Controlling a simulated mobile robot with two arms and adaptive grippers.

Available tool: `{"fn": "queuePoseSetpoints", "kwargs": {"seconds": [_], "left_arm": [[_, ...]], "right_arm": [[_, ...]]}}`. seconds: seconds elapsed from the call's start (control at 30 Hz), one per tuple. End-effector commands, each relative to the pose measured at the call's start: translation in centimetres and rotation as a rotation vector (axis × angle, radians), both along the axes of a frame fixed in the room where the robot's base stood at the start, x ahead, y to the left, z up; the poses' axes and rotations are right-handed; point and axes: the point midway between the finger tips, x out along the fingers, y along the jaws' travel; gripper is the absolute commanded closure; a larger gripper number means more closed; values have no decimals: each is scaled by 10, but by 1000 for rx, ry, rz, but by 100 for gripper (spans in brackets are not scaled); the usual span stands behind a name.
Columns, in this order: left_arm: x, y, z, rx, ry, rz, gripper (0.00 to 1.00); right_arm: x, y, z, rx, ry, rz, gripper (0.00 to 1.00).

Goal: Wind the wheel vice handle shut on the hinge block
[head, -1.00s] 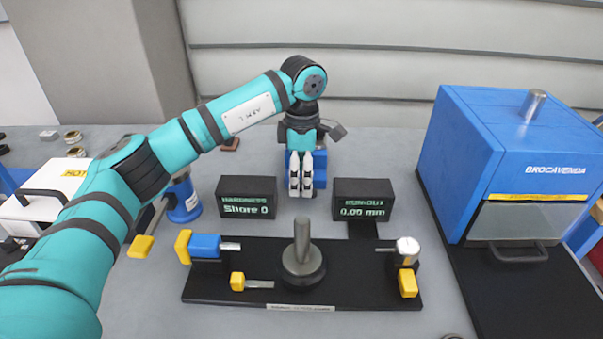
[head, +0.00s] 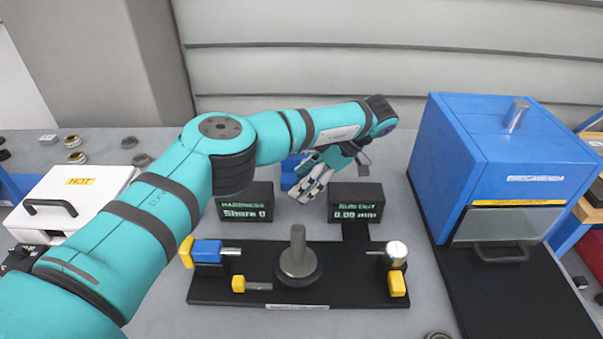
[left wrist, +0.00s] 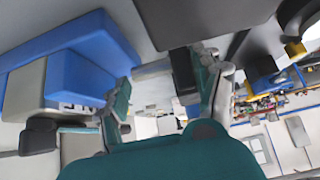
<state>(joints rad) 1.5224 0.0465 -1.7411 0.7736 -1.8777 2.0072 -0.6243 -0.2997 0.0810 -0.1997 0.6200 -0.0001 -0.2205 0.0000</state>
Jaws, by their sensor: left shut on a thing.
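My left gripper (head: 312,188) is tilted, its fingers pointing down and left, beside a blue body (head: 290,177) behind the displays, which looks like the vice. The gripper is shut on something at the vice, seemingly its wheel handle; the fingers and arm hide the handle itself. In the left wrist view the two fingers (left wrist: 165,100) stand apart, and a dark piece shows between them. A large blue body (left wrist: 85,75) fills the left of that view. I cannot make out the hinge block. My right gripper is not in view.
Two black displays, hardness (head: 245,203) and run-out (head: 356,203), stand close in front of the vice. A black fixture base (head: 340,290) with a grey post lies nearer. A blue oven-like box (head: 500,150) stands right, a white hot box (head: 65,205) left.

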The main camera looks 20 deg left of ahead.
Motion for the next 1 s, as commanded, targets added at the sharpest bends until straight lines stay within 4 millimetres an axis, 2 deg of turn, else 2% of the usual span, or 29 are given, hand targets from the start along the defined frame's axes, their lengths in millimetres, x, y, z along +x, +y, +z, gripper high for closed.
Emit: {"fn": "queuePoseSetpoints", "kwargs": {"seconds": [0.3, 0.87, 0.9, 1.0], "left_arm": [[-1, -4, -2, 109, 40, 0, 65], [-2, -5, -5, 128, 50, -2, 65], [-2, -5, -5, 128, 50, -2, 28], [-1, -4, -4, 129, 48, -1, 26]], "right_arm": [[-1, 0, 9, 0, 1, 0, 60], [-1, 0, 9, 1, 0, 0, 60], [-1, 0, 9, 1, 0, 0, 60], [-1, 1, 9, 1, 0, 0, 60]]}}
